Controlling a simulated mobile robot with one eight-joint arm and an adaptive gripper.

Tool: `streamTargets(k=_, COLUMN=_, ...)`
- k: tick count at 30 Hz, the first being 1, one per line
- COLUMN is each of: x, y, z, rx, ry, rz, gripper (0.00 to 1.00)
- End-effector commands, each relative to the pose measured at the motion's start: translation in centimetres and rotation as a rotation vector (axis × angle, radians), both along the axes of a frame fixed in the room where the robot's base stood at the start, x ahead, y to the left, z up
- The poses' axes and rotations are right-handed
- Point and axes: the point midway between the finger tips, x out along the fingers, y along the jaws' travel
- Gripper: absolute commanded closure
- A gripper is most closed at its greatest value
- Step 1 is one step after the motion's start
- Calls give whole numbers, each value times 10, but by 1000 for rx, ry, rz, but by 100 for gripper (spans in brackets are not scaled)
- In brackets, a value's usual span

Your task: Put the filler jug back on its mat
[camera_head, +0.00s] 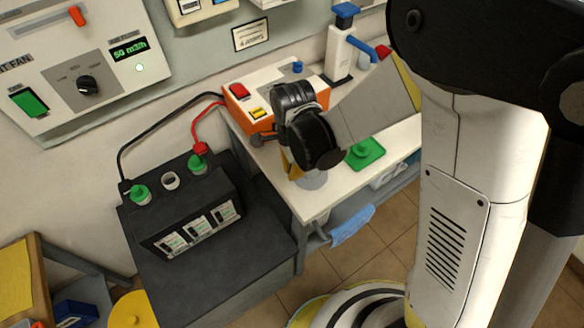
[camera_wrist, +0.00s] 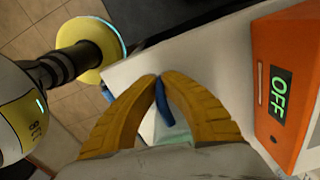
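In the wrist view, the yellow fingers of my gripper (camera_wrist: 160,78) close from both sides on a narrow blue bar, which looks like the handle of the filler jug (camera_wrist: 164,105). A pale teal, see-through part shows below it between the fingers. In the head view, my gripper (camera_head: 290,164) is low over the front left of the white bench, and my wrist hides most of it and the jug. A round grey disc (camera_head: 314,181), perhaps the mat, lies on the bench just right of the fingers. I cannot tell whether the jug touches the bench.
An orange and white charger (camera_head: 262,88) stands behind my gripper. A green tray (camera_head: 366,153) with a green cap is to the right, and a blue-topped dispenser (camera_head: 341,50) at the back. The black battery (camera_head: 185,212), with one cell uncapped, stands on a dark cart to the left.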

Motion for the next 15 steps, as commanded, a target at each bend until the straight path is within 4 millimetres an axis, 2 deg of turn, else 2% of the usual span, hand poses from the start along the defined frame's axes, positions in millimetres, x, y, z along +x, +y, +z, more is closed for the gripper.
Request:
streamTargets(k=4, x=0, y=0, z=-9, rx=0, ry=0, rz=0, gripper=100)
streamTargets(k=15, x=0, y=0, z=-9, rx=0, ry=0, rz=0, gripper=100)
